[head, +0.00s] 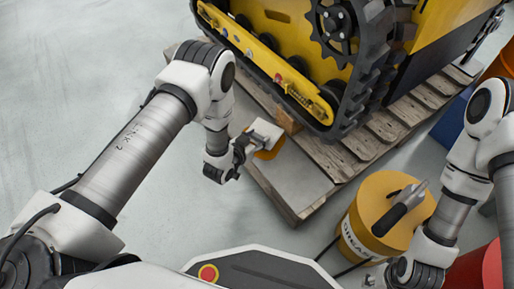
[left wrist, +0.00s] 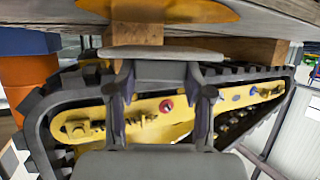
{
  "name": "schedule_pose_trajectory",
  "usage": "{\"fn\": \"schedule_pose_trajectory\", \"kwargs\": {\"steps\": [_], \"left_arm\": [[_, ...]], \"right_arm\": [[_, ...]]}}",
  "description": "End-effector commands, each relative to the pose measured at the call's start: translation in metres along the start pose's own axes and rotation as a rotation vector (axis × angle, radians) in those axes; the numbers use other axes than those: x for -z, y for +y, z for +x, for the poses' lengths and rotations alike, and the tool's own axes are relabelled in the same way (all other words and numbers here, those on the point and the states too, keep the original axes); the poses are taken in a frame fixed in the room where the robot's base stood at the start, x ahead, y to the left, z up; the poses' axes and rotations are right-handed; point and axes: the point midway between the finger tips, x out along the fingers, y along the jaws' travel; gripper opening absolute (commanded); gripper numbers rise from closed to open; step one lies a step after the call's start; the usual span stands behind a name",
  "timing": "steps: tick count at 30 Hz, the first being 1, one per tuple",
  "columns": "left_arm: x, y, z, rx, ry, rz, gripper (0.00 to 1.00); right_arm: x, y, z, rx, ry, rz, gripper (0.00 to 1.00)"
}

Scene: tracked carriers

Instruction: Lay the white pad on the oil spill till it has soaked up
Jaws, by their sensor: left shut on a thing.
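The white pad (head: 265,132) is in my left gripper (head: 241,150), which is shut on its near edge. In the left wrist view the pad (left wrist: 160,55) shows nearly edge-on at the fingertips (left wrist: 162,85). The oil spill (head: 270,151) is an amber patch on the grey sheet on the pallet, partly covered from the head view by the pad. In the left wrist view the spill (left wrist: 185,11) shows at the top edge. I cannot tell whether pad and spill touch. My right gripper (head: 400,272) is low at the right, its fingers unclear.
A yellow tracked carrier (head: 272,32) stands on the wooden pallet (head: 365,143), its track close beyond the pad. A wooden block (head: 284,118) sits beside the track. A yellow grease bucket (head: 370,218) with a grey-handled tool on it stands at the right. The floor at left is clear.

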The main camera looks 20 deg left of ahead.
Motion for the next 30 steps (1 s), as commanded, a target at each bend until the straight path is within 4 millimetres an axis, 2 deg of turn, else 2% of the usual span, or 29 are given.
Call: {"fn": "schedule_pose_trajectory", "kwargs": {"steps": [3, 6, 15, 16, 18, 28, 30], "left_arm": [[-0.022, 0.0, 0.01, 0.001, -0.002, -0.001, 0.22], [-0.034, 0.0, 0.015, 0.0, 0.0, 0.0, 0.22], [-0.033, 0.0, 0.014, 0.0, -0.001, 0.0, 0.22], [-0.033, 0.0, 0.014, 0.0, -0.001, 0.0, 0.55], [-0.032, 0.0, 0.014, 0.0, -0.001, 0.0, 0.76], [-0.03, 0.0, 0.013, 0.0, 0.0, 0.0, 0.76], [-0.028, 0.0, 0.006, 0.0, -0.003, 0.0, 0.76]], "right_arm": [[0.001, 0.0, 0.02, 0.0, 0.003, 0.003, 0.4], [0.001, 0.001, 0.032, -0.001, 0.004, 0.006, 0.4], [0.002, 0.001, 0.028, -0.001, 0.005, 0.006, 0.4], [0.002, 0.001, 0.028, -0.001, 0.005, 0.006, 0.4], [0.002, 0.001, 0.028, -0.001, 0.004, 0.006, 0.4], [0.001, 0.001, 0.026, -0.001, 0.004, 0.006, 0.4], [0.001, 0.001, 0.02, 0.0, 0.003, 0.006, 0.4]]}}
